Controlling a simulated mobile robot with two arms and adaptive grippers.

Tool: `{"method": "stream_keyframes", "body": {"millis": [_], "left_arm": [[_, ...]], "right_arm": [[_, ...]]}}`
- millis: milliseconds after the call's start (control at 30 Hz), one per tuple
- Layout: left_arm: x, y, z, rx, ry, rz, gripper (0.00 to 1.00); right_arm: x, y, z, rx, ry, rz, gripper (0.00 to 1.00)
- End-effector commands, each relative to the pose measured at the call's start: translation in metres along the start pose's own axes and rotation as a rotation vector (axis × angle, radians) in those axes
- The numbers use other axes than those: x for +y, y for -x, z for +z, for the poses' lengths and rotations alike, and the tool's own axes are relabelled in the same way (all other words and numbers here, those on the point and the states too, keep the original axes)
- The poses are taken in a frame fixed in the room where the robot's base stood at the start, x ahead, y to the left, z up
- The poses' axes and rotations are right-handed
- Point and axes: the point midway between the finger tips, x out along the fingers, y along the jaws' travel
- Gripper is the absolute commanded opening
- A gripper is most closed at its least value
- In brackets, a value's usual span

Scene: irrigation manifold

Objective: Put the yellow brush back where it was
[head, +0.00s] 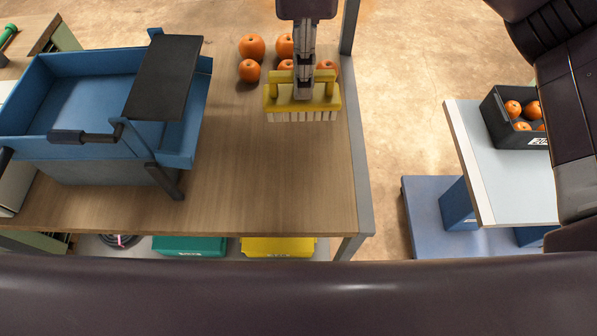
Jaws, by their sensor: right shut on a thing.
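The yellow brush (326,101) has a yellow block and handle with pale bristles facing the bottom of the picture. It is in the head view, at the right part of the wooden table (270,180). My right gripper (303,88) comes down from the top of the picture and is shut on the brush's handle, hiding its middle. I cannot tell whether the bristles touch the table or hang just above it. My left gripper is not in view.
Several orange fruits (251,47) lie right behind the brush, partly hidden. A blue tray (85,105) with a black panel (165,75) fills the table's left side. The table's front middle is clear. A black crate of oranges (520,140) stands on another table (490,170) at right.

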Motion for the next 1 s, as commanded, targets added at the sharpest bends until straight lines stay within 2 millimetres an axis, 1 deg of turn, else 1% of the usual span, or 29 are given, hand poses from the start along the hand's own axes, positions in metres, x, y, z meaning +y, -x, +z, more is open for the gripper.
{"method": "stream_keyframes", "body": {"millis": [33,67,167,267,500,600,700,933,1000], "left_arm": [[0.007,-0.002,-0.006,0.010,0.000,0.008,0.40],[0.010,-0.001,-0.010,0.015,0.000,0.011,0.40],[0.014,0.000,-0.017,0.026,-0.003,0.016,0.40],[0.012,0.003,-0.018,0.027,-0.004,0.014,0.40],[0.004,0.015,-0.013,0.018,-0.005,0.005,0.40],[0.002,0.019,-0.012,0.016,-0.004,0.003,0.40],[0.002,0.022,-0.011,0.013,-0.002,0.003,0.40],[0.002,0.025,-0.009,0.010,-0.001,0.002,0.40],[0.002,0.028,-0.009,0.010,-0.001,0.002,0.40]], "right_arm": [[0.001,0.000,0.003,-0.001,-0.018,0.000,0.00],[0.002,-0.001,0.004,0.000,-0.026,0.001,0.00],[0.002,-0.013,0.005,0.001,-0.040,0.004,0.00],[0.003,-0.036,0.004,0.001,-0.040,0.007,0.00],[0.003,-0.100,0.004,0.002,-0.041,0.006,0.00],[0.003,-0.124,0.004,0.001,-0.041,0.005,0.00],[0.003,-0.142,0.004,0.001,-0.040,0.003,0.00],[0.002,-0.162,0.004,0.000,-0.041,0.002,0.00],[0.003,-0.173,0.004,0.002,-0.040,0.004,0.00]]}}
